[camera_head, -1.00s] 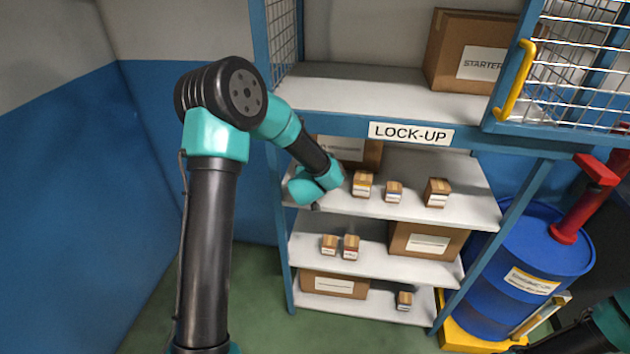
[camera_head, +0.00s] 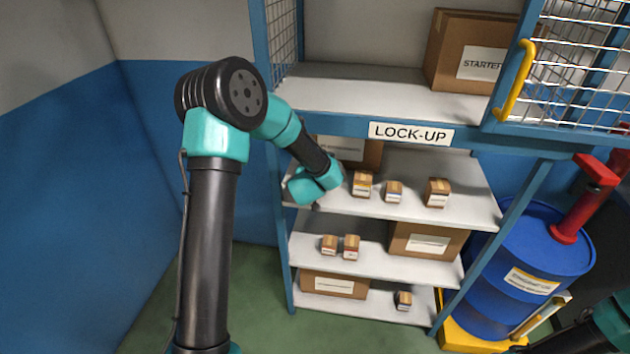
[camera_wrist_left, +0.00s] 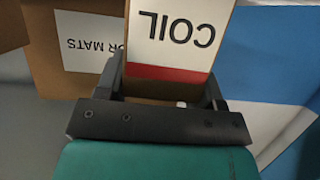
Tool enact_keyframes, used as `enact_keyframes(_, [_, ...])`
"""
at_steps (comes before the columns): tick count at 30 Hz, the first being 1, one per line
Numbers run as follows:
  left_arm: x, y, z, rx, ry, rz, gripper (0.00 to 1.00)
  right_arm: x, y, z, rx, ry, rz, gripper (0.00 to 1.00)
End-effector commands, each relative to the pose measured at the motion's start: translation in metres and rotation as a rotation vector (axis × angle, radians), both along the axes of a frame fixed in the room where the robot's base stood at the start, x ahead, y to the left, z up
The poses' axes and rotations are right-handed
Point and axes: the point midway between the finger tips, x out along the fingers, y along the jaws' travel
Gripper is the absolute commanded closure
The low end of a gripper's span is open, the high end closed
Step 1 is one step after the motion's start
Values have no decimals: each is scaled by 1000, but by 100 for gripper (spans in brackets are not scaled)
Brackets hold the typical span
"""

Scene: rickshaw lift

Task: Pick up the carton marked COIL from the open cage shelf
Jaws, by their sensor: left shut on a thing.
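The carton marked COIL (camera_wrist_left: 178,35) is a small box with a white label and a red band, upside down in the left wrist view. My left gripper (camera_wrist_left: 165,86) is shut on it, with a dark finger at each side. In the head view my left arm reaches to the left end of the shelf (camera_head: 455,211) below the LOCK-UP sign. My wrist hides the fingers and the COIL carton there, so I cannot tell whether the carton touches the shelf. Part of my right arm shows at the lower right; its gripper is out of view.
A large carton (camera_wrist_left: 88,55) with a partly visible MATS label stands beside the COIL carton. Several small cartons, including one at the right (camera_head: 437,192), share the shelf. The cage door (camera_head: 570,80), frame posts and a blue drum (camera_head: 530,265) stand to the right.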

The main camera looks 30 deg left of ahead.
Motion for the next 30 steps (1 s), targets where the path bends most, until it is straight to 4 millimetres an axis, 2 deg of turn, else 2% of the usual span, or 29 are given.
enact_keyframes(1, [0,0,0,0,0,0,62,0,0,0,0,0,0,45])
enact_keyframes(5, [0,0,0,0,0,0,75,0,0,0,0,0,0,45])
enact_keyframes(16, [0,0,6,0,-2,0,75,0,0,0,0,0,0,45])
enact_keyframes(26, [1,1,39,1,-6,2,75,0,0,0,0,0,0,45])
enact_keyframes(30, [-19,-12,38,0,0,-2,75,0,0,0,0,0,0,45])
